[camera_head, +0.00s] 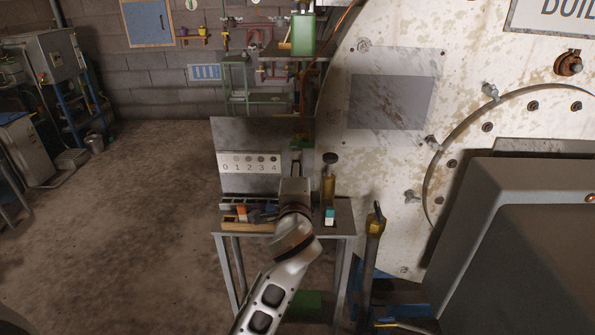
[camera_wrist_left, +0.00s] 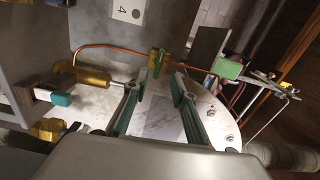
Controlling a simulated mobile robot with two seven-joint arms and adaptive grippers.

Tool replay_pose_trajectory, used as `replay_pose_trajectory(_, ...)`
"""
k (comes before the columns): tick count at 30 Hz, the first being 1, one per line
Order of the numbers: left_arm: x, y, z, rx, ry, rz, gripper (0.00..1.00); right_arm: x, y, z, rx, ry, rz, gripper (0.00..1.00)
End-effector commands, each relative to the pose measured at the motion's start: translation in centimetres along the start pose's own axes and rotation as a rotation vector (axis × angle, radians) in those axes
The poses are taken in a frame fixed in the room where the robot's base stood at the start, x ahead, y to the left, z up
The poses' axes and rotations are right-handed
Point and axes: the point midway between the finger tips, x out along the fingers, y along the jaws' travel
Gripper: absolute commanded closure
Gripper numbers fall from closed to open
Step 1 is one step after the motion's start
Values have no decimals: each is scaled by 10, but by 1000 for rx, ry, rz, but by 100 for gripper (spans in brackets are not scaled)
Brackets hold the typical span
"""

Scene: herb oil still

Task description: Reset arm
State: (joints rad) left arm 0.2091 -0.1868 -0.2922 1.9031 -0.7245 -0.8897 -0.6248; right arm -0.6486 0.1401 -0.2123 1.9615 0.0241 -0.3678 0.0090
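My left arm comes up from the bottom of the head view. Its gripper (camera_head: 296,160) is over the small metal table (camera_head: 343,228), in front of the grey back panel, and the arm hides part of the tabletop. In the left wrist view the two green-edged fingers of my left gripper (camera_wrist_left: 160,88) stand apart with nothing visible gripped. A brass fitting (camera_wrist_left: 157,62) on a copper pipe shows just beyond the fingertips; I cannot tell how far off it is. My right gripper is not in view.
A white strip (camera_head: 249,163) numbered 0 to 4 is on the panel. A brass cylinder (camera_head: 328,188) and a teal-and-white block (camera_head: 330,215) are right of the gripper. The large pale boiler (camera_head: 385,165) bounds the right side. Floor (camera_head: 140,220) left of the table is clear.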

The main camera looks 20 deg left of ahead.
Motion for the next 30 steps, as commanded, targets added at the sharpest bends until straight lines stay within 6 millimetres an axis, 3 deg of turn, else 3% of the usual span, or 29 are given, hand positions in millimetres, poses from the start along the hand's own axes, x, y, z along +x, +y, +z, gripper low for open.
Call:
replay_pose_trajectory(6, -17, -1, 0, -1, 0, 0, 74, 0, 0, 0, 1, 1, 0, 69)
replay_pose_trajectory(21, -19, 6, 0, -8, 5, 9, 74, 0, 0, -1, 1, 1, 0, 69)
replay_pose_trajectory(23, -22, 20, 2, -26, 17, 29, 74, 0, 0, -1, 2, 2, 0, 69)
replay_pose_trajectory(26, -33, 63, 5, -96, 55, 93, 74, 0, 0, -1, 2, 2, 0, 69)
replay_pose_trajectory(30, -67, 149, 16, -270, 116, 238, 74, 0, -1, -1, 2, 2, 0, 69)
